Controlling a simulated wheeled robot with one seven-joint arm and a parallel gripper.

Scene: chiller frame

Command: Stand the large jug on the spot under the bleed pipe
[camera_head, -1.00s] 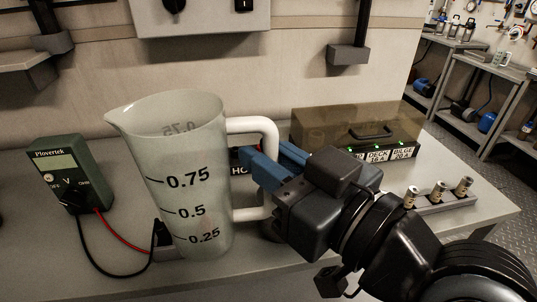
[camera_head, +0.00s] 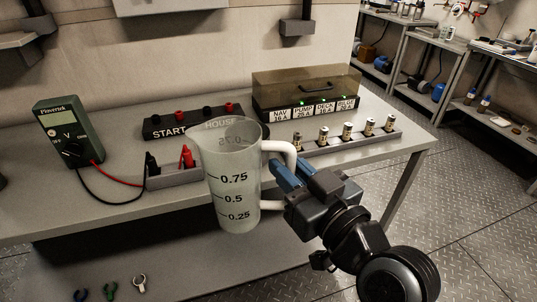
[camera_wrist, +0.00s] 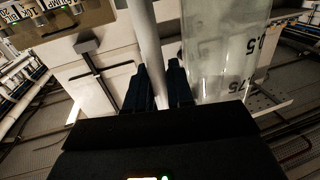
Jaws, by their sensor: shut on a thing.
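The large jug (camera_head: 232,188) is translucent with black marks 0.25, 0.5 and 0.75 and a white handle. It hangs upright in front of the bench's front edge, clear of the bench top. My gripper (camera_head: 283,178) is shut on the jug's handle, to the right of its body. In the wrist view the white handle (camera_wrist: 146,50) runs between my two dark fingers, with the jug's body (camera_wrist: 218,50) beside it. I cannot make out the bleed pipe or the spot under it in these frames.
The bench (camera_head: 50,213) carries a green multimeter (camera_head: 68,131) with leads, a terminal strip (camera_head: 165,125), a breaker box (camera_head: 305,90) and a rack of small cylinders (camera_head: 350,138). Tool benches (camera_head: 455,45) stand at the back right. Chequered floor (camera_head: 470,190) is open at the right.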

